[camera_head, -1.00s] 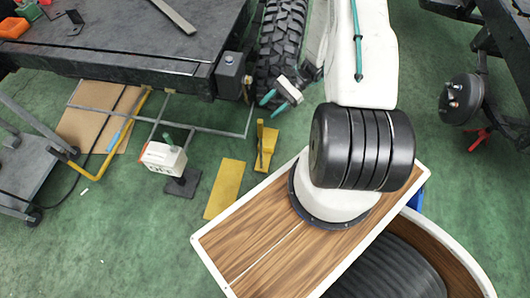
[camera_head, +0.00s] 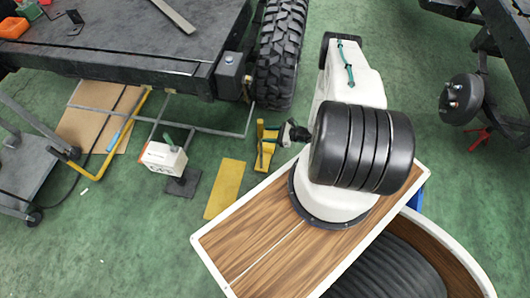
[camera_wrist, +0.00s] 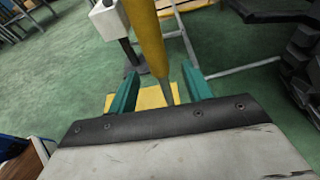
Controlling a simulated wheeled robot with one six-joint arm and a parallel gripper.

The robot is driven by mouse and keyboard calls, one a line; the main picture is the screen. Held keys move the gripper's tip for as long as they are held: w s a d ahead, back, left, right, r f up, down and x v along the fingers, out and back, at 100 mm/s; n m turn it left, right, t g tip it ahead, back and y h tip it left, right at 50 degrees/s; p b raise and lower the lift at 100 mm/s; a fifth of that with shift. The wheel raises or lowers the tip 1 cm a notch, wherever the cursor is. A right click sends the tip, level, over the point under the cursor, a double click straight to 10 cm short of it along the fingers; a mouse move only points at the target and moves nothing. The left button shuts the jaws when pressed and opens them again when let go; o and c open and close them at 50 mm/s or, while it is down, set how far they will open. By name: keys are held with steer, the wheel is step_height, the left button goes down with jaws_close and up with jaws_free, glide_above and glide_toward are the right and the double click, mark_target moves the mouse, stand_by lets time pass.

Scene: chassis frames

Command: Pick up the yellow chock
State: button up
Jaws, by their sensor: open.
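The yellow chock (camera_head: 266,158) is on the green floor beside the big tyre, with a narrow upright part at its left. My gripper (camera_wrist: 160,88) is open. In the head view my dark wrist is low, close to the chock's right side, and the fingertips are hard to make out. In the wrist view a yellow bar, apparently the chock's upright part (camera_wrist: 146,38), runs down between the two green fingers. The fingers stand apart on either side of it. I cannot tell whether either finger touches it. Its lower end is partly hidden by my gripper.
The large tyre (camera_head: 283,50) and dark vehicle frame (camera_head: 140,62) stand behind the chock. A flat yellow plate (camera_head: 225,189) lies to its front left. A white box on a stand (camera_head: 164,158) and grey metal bars (camera_head: 205,131) are further left.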

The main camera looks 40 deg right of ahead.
mark_target(261, 135)
steer(key=x, duration=0.4)
steer(key=shift+w+a+f, duration=0.2)
steer(key=shift+a+f, duration=0.05)
steer(key=shift+a, duration=0.1)
jaws_close()
steer(key=shift+d, duration=0.1)
stand_by(1.0)
